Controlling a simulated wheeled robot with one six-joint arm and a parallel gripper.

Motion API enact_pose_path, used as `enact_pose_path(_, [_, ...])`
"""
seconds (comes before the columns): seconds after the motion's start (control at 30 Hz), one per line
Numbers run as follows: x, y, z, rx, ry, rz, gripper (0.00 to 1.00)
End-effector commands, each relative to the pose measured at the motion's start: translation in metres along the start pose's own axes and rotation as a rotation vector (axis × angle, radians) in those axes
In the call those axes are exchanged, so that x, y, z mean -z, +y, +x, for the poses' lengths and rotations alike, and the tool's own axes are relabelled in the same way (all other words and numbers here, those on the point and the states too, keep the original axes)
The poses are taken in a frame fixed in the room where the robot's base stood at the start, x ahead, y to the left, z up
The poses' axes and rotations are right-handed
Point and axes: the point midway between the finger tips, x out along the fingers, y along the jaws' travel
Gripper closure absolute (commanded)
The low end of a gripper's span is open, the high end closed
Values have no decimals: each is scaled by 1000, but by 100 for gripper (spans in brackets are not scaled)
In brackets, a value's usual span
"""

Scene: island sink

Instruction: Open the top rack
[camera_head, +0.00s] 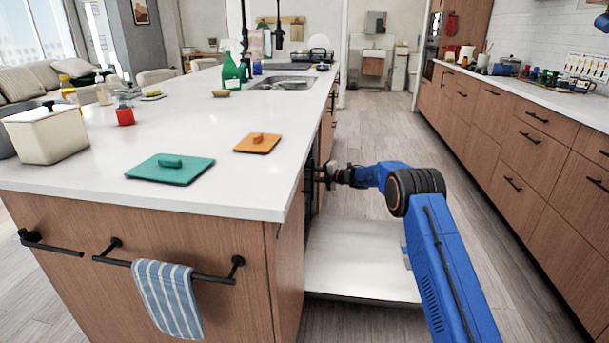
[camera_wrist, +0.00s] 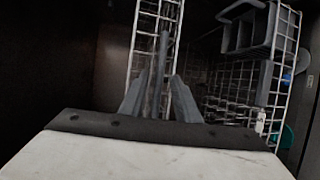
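The dishwasher is built into the island, and its door (camera_head: 362,262) is folded down flat. My gripper (camera_head: 318,174) is at the dishwasher opening, just below the counter edge. In the wrist view my gripper's fingers (camera_wrist: 160,92) point into the dark interior. A long grey bar (camera_wrist: 162,62) lies between them; I cannot tell whether they touch it. White wire rack parts show beyond the fingers (camera_wrist: 148,22) and at the right (camera_wrist: 236,102). I cannot tell which of these belongs to the top rack. In the head view the racks are hidden inside the island.
A grey basket (camera_wrist: 246,34) hangs at the upper right inside. A teal item (camera_wrist: 287,138) is at the lower right. A green board (camera_head: 170,176) and an orange board (camera_head: 257,147) lie on the counter (camera_head: 235,195). The aisle floor (camera_head: 390,135) is clear behind my arm.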

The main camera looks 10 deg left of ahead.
Motion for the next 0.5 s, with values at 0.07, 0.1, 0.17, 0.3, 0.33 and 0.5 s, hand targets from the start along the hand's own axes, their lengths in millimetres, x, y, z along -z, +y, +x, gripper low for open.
enact_pose_path(0.07, [0,-1,10,0,1,-1,71])
enact_pose_path(0.1, [0,-1,14,0,1,-2,71])
enact_pose_path(0.17, [0,0,18,0,1,-1,71])
enact_pose_path(0.3, [0,-1,25,0,0,0,71])
enact_pose_path(0.33, [0,-1,25,1,0,0,71])
enact_pose_path(0.5, [0,0,26,0,0,0,71])
